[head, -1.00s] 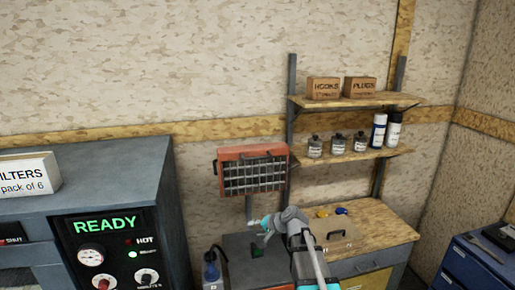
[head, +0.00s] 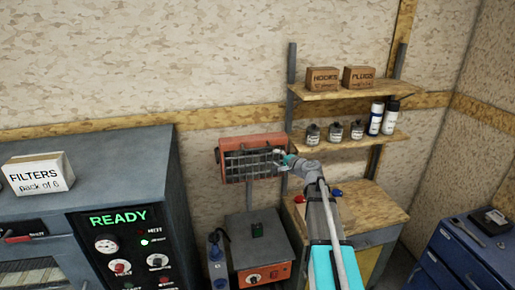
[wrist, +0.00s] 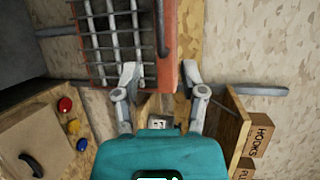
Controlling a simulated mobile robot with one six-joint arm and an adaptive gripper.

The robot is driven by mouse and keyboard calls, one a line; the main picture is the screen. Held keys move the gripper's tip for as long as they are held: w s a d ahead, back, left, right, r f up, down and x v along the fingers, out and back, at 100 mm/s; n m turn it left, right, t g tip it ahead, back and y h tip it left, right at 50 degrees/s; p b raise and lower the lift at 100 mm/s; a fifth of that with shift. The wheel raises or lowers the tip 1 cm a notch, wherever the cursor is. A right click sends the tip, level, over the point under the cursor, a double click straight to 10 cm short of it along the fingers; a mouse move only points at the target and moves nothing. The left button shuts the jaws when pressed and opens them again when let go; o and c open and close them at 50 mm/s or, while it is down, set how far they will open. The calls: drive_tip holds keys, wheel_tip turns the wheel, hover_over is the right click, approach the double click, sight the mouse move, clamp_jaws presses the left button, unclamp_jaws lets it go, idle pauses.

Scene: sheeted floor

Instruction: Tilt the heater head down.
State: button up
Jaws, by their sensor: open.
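The heater head (head: 252,140) is an orange box with a grey wire grille, on a post above a grey base unit (head: 262,243). Its face looks toward the camera. My gripper (head: 283,160) is at the right end of the heater head and covers part of its grille. In the wrist view the orange housing (wrist: 170,50) and grille fill the top middle. My gripper (wrist: 160,80) is open there, its two fingers spread on either side of the housing's near edge in the picture. Whether they touch it I cannot tell.
Shelves (head: 345,92) with boxes, jars and spray cans stand close to the right of the heater. A wooden-topped bench (head: 365,215) is below them. A large grey machine (head: 100,170) is at left, and a blue drawer cabinet (head: 465,255) at far right.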

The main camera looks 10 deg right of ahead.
sight(258, 149)
drive_tip(key=shift+w+a+f, duration=0.1)
drive_tip(key=shift+w, duration=0.05)
drive_tip(key=b+x, duration=0.2)
drive_tip(key=x, duration=1.1)
drive_tip(key=shift+w+a+f, duration=0.1)
drive_tip(key=shift+w, duration=0.1)
clamp_jaws()
idle(0.4)
